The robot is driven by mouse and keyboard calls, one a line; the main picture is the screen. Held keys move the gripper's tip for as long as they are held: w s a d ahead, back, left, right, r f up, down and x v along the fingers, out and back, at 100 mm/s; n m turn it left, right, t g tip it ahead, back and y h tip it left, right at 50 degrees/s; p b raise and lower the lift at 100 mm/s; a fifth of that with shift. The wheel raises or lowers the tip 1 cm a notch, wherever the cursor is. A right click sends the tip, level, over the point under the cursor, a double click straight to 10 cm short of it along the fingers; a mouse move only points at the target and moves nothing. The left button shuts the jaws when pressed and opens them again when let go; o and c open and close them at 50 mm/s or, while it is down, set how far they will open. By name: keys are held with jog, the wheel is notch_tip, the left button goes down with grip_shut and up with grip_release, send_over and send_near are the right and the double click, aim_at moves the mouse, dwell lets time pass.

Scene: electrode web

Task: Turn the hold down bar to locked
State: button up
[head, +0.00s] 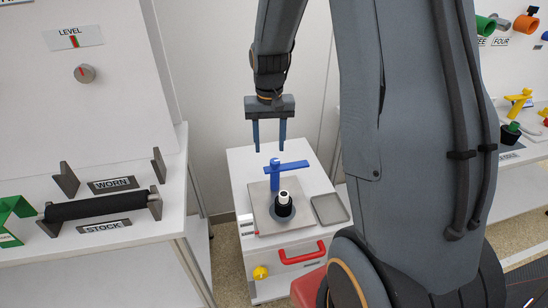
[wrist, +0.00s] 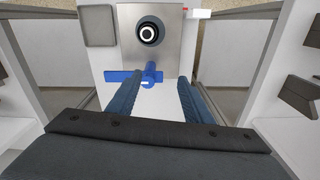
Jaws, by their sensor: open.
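The hold down bar (head: 290,167) is a blue flat bar on a blue post at the back edge of a grey metal plate (head: 258,200). It points to the right in the head view, behind a black holder with a white-topped piece (head: 284,201), and is not over that piece. In the wrist view the bar (wrist: 122,76) points left from its post. My gripper (head: 270,149) is open and empty, fingers pointing down, above and behind the bar. In the wrist view the fingertips of my gripper (wrist: 156,88) are spread around the post's line. Contact is not visible.
The plate sits on a white cabinet (head: 240,165) with a red handle (head: 301,254) and yellow knob (head: 260,272). A grey tray (head: 330,208) lies right of the plate. A white bench (head: 150,225) with a black roller (head: 98,206) stands left. My arm hides much of the right.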

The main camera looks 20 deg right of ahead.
jog(key=m, duration=0.1)
send_over(275, 161)
notch_tip(275, 161, down, 3)
jog(key=shift+f, duration=0.15)
jog(key=shift+f+p, duration=0.95)
jog(key=shift+f, duration=2.85)
grip_shut()
